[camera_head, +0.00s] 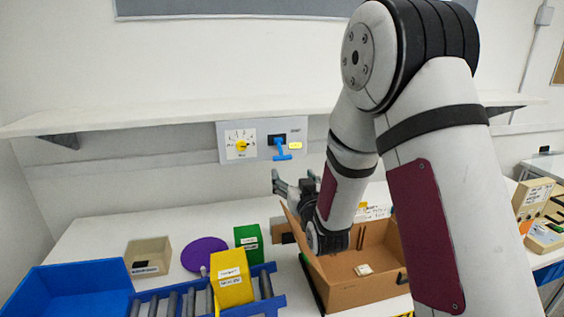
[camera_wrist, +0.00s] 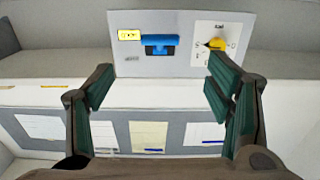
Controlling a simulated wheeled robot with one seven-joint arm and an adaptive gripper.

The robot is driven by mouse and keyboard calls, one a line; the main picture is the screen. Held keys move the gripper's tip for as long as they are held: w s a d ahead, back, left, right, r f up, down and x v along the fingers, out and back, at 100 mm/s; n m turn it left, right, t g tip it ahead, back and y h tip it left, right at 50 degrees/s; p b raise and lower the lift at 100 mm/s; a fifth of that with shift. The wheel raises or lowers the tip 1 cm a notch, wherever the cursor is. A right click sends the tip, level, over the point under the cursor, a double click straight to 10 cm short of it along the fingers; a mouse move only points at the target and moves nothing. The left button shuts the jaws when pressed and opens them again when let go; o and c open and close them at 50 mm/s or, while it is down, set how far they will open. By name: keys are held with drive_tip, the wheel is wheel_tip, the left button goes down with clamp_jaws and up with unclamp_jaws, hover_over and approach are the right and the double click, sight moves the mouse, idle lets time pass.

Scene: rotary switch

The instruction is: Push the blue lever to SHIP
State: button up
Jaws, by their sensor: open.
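The blue lever (camera_head: 282,151) sticks out of a dark slot on the right half of a grey wall panel (camera_head: 224,157). A lit yellow label (camera_head: 295,146) is just right of it; lettering is too small to read. In the wrist view, turned about, the blue lever (camera_wrist: 160,42) is a wide T-shaped bar, with the yellow label (camera_wrist: 129,35) at its left. My gripper (camera_head: 289,186) is below the panel, fingers apart and empty. In the wrist view my gripper (camera_wrist: 161,82) has its green-padded fingers spread either side of the lever's column, not touching it.
A yellow rotary knob (camera_head: 241,146) on a white dial is left of the lever. A shelf (camera_head: 120,121) runs along the wall. An open cardboard box (camera_head: 338,268) lies below my arm. A blue roller conveyor, yellow box (camera_head: 231,277) and blue bin (camera_head: 70,290) stand left.

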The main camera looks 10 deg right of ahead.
sight(283, 159)
drive_tip(key=w, duration=1.3)
drive_tip(key=shift+w, duration=0.2)
drive_tip(key=c, duration=1.7)
drive_tip(key=shift+r, duration=0.1)
